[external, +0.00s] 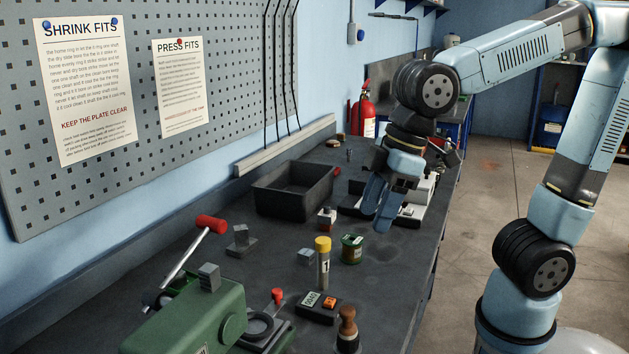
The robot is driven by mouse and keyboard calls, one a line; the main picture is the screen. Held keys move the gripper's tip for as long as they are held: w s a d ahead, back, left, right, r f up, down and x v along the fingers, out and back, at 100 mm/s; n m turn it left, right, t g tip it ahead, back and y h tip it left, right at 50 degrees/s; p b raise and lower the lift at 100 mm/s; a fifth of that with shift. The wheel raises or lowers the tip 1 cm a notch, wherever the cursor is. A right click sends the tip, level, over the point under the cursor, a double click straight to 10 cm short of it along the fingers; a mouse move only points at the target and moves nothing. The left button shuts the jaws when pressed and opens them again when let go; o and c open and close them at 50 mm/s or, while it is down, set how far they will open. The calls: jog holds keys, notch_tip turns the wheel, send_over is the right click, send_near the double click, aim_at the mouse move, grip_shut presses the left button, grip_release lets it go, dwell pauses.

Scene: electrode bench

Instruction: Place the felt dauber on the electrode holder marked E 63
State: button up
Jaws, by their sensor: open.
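A small brown turned-wood piece with a rounded top (347,325) stands upright at the front edge of the bench; it looks like the felt dauber. No marking E 63 is readable, so I cannot tell which thing is that electrode holder. Small grey blocks stand on the bench, one with an upright part (240,240) and one lower (306,257). A small block with a red and white body (327,217) stands by the tray. My gripper (377,218) is open, pointing down above the bench's middle right, well behind the wooden piece. Nothing shows between its fingers.
A black open tray (293,192) stands near the wall. A green machine (190,322) fills the front left. White-and-black equipment (412,210) sits beside my gripper.

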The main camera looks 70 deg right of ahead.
jog(key=s+d+m+t+h, duration=0.1)
jog(key=s+d+m, duration=0.2)
jog(key=d, duration=0.8)
jog(key=s+d+m+t+h, duration=0.1)
jog(key=s+d+m, duration=0.2)
jog(key=d, duration=0.8)
jog(key=shift+s+d+r+m+t, duration=0.25)
jog(key=shift+d+r+m, duration=0.2)
jog(key=shift+m, duration=0.35)
